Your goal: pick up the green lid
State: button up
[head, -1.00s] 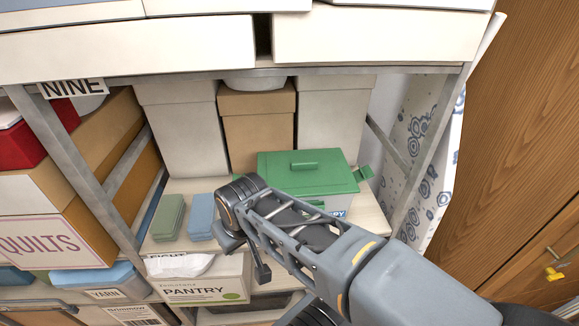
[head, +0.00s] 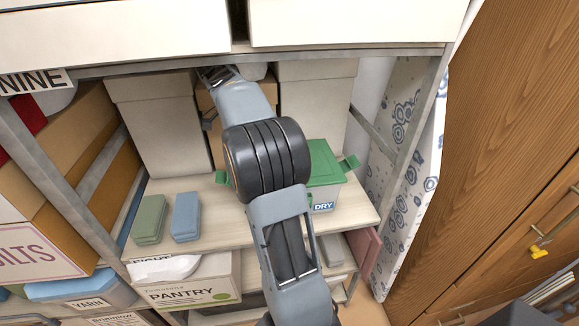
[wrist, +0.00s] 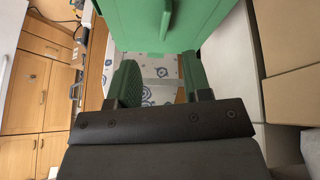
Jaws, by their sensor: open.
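The green lid (head: 326,168) sits on a pale box labelled DRY (head: 331,195) on the middle shelf. In the head view my arm covers most of the lid; a green side tab (head: 349,161) shows at its right. In the head view the fingers are hidden behind my arm.
Tall boxes (head: 165,125) stand behind on the shelf (head: 160,258). Green blocks (head: 149,219) and blue blocks (head: 186,216) lie to the left. White boxes (head: 120,35) sit overhead, close above my arm. A metal post (head: 420,115) stands at right, beside a wooden cabinet (head: 500,140).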

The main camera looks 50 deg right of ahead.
jog(key=d+f+m, duration=0.1)
jog(key=d+f, duration=0.1)
jog(key=s+d+f+m, duration=0.1)
jog(key=f, duration=0.1)
jog(key=s+d+f+m, duration=0.1)
jog(key=d+f, duration=0.1)
jog(key=shift+s+d+g, duration=0.2)
jog(key=shift+d+g, duration=0.15)
jog(key=shift+g, duration=0.05)
jog(key=shift+x, duration=2.85)
jog(key=shift+d, duration=0.2)
jog(key=shift+r, duration=0.1)
grip_shut()
